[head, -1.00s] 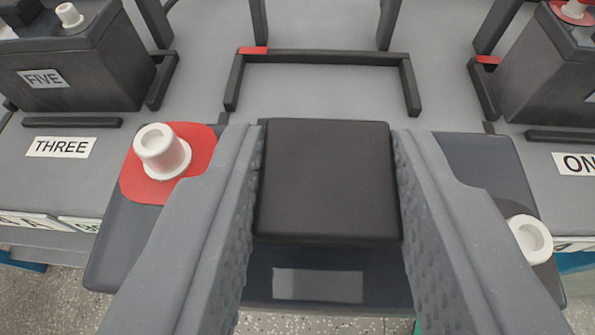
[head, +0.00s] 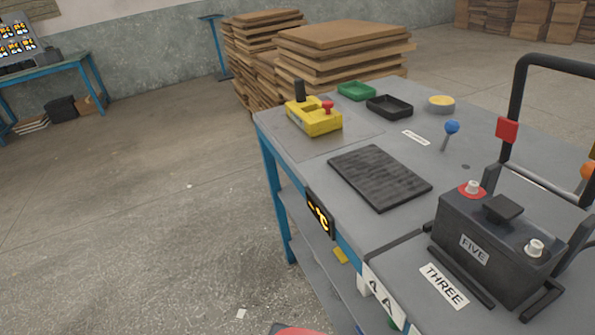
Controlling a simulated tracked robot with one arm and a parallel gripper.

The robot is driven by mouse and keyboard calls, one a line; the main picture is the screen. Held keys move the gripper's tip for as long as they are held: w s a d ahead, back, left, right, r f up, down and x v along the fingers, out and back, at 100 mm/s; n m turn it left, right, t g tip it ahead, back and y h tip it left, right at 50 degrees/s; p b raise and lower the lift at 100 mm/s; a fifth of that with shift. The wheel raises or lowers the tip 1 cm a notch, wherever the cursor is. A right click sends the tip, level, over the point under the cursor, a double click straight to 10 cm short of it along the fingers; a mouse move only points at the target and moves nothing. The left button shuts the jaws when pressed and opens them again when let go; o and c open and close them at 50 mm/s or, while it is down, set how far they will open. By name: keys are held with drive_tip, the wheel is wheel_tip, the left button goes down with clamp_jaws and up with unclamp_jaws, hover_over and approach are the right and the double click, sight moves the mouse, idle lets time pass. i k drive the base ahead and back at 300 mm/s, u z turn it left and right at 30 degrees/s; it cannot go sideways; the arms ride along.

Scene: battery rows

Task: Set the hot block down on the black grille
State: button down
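The black grille (head: 380,178) lies flat on the grey table top, right of the middle in the head view. Its top is dark and ridged, and nothing rests on it. My gripper is out of the frame, so its fingers and anything between them are hidden. A small red and grey edge (head: 296,330) shows at the bottom of the picture; too little is visible to name it. No other block that I can tell is the hot one shows.
A black battery marked FIVE (head: 474,249) stands right of the grille, behind a THREE label (head: 444,286). A yellow control box (head: 313,117), a green tray (head: 356,91), a black tray (head: 389,106) and a blue-knobbed lever (head: 451,128) stand beyond.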

sight(377, 171)
drive_tip(key=u, duration=0.45)
drive_tip(key=i, duration=0.9)
drive_tip(key=u, duration=0.4)
drive_tip(key=i, duration=0.9)
drive_tip(key=z, duration=0.85)
